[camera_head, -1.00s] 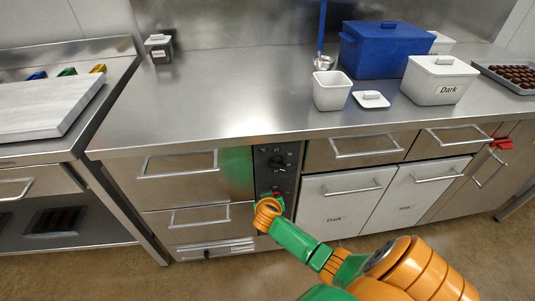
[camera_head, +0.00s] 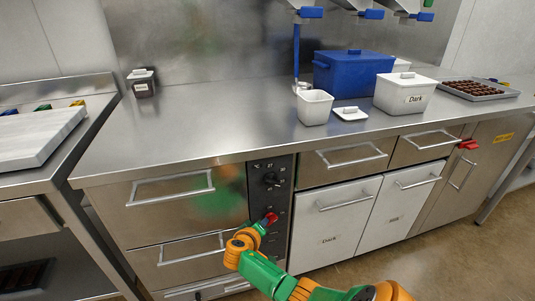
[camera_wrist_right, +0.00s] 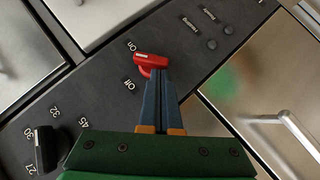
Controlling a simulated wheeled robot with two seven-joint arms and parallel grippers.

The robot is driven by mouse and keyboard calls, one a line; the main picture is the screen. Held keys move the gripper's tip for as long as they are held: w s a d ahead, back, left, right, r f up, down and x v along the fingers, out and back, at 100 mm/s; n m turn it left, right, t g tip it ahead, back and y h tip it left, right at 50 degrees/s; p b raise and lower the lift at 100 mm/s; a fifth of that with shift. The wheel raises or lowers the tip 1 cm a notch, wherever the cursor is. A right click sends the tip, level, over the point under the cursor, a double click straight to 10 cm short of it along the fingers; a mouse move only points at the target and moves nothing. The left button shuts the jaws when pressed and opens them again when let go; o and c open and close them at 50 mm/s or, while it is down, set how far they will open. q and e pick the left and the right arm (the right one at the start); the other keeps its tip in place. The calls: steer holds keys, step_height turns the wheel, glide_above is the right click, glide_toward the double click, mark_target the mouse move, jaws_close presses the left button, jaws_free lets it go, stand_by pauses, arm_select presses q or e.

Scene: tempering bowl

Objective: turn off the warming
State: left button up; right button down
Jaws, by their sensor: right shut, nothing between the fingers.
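The dark control panel (camera_head: 283,175) is set in the counter front between the steel drawers and white bins. Its red switch (camera_wrist_right: 150,62) sits between the "On" and "Off" marks in the right wrist view, its left end nearer "On". The switch also shows in the head view (camera_head: 271,218). My right gripper (camera_wrist_right: 159,74) is shut and empty, its blue fingertips right at the switch's lower right side; I cannot tell whether they touch. A black dial (camera_wrist_right: 46,148) with temperature numbers lies at the lower left. My left gripper is not in view.
Steel drawer handles (camera_head: 172,188) stick out left of the panel. White bins (camera_head: 335,225) stand right of it. On the counter are a blue box (camera_head: 352,76), a white "Dark" tub (camera_head: 405,94), a white container (camera_head: 314,107) and a chocolate tray (camera_head: 480,90).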

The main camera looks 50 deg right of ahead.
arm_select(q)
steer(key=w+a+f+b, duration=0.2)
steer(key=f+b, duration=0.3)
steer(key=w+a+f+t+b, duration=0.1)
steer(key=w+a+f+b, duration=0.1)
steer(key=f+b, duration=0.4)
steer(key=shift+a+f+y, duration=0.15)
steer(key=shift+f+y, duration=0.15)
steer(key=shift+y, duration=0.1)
arm_select(e)
step_height(320, 180, down, 3)
steer(key=n+h, duration=0.4)
steer(key=h, duration=0.1)
steer(key=shift+a+r+g+h, duration=0.15)
steer(key=shift+g+h, duration=0.15)
steer(key=shift+w, duration=0.1)
